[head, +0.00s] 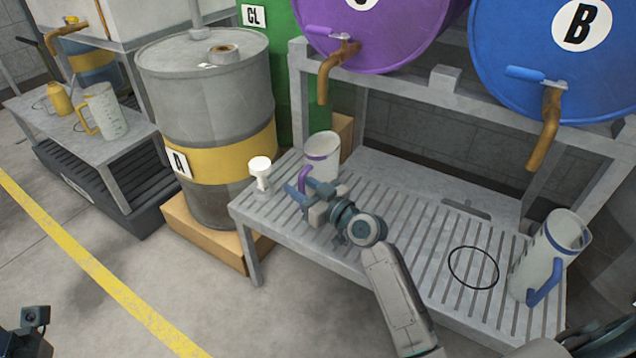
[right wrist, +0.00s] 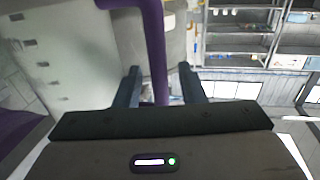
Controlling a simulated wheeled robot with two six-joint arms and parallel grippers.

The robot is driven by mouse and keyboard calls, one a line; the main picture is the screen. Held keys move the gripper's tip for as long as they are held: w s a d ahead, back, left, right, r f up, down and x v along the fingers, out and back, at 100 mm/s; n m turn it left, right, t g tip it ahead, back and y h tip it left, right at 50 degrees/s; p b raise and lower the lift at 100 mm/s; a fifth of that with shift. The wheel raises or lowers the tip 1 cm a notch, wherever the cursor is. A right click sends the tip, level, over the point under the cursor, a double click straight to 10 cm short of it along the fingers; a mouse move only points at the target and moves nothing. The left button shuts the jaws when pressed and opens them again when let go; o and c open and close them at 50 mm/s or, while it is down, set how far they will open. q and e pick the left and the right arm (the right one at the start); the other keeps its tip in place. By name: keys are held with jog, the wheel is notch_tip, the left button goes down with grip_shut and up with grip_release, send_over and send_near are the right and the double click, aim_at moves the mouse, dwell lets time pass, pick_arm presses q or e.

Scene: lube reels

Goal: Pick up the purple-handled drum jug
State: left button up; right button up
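The purple-handled drum jug (head: 322,150) is a whitish jug with a purple band near its rim, standing upright at the left end of the slatted stand. Its purple handle (head: 305,178) faces my right gripper (head: 303,190). In the right wrist view, the handle (right wrist: 154,50) passes between the two fingers of the right gripper (right wrist: 159,72). The fingers are apart, with a gap on each side of the handle. The jug's pale wall (right wrist: 65,60) fills the left of that view. My left gripper's fingers do not show.
A white funnel-like piece (head: 261,172) stands left of the jug. A blue-handled jug (head: 548,258) stands at the stand's right end. Purple (head: 375,30) and blue (head: 510,60) drums with taps hang above. Grey drum A (head: 205,110) is to the left. The slatted stand's middle (head: 420,225) is mostly clear.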

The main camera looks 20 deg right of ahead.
aim_at(301, 173)
grip_shut()
jog(key=shift+r, duration=0.1)
jog(key=shift+r, duration=0.45)
notch_tip(301, 173, up, 3)
jog(key=shift+r+p, duration=0.15)
jog(key=shift+p, duration=0.85)
jog(key=s+a+p, duration=0.1)
jog(key=s+a, duration=0.3)
jog(key=s, duration=1.1)
jog(key=shift+s+a+r, duration=0.2)
jog(key=shift+r, duration=0.2)
